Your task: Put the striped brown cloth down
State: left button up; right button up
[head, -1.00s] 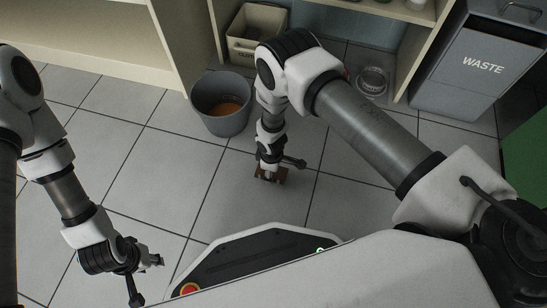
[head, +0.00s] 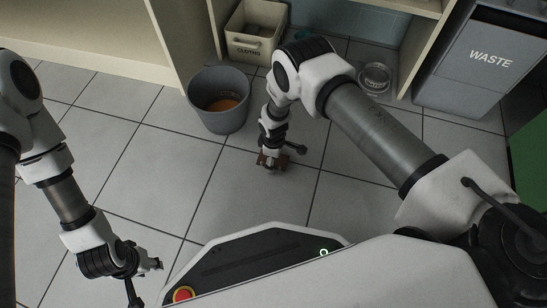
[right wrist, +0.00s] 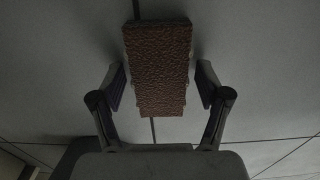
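The brown cloth (head: 262,160) is a small, block-like dark brown piece at the tip of my right arm in the head view, at or close to the floor; I cannot tell if it touches. In the right wrist view the cloth (right wrist: 158,68) has a rough brown surface, and stripes are hard to make out. My right gripper (right wrist: 162,84) has its fingers on either side of the cloth, with narrow gaps showing, so it looks open around it. My left gripper (head: 146,277) is open and empty at the lower left, above the floor.
A grey bucket (head: 204,122) with something orange inside stands just beyond the cloth. Behind it is a beige bin marked CLOTHS (head: 250,47). A glass bowl (head: 376,77) lies near the shelf, and a grey WASTE bin (head: 455,85) stands right. Tiled floor is clear at left.

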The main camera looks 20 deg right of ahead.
notch_tip(320, 180, up, 12)
jog(key=p, duration=0.7)
jog(key=shift+r, duration=0.25)
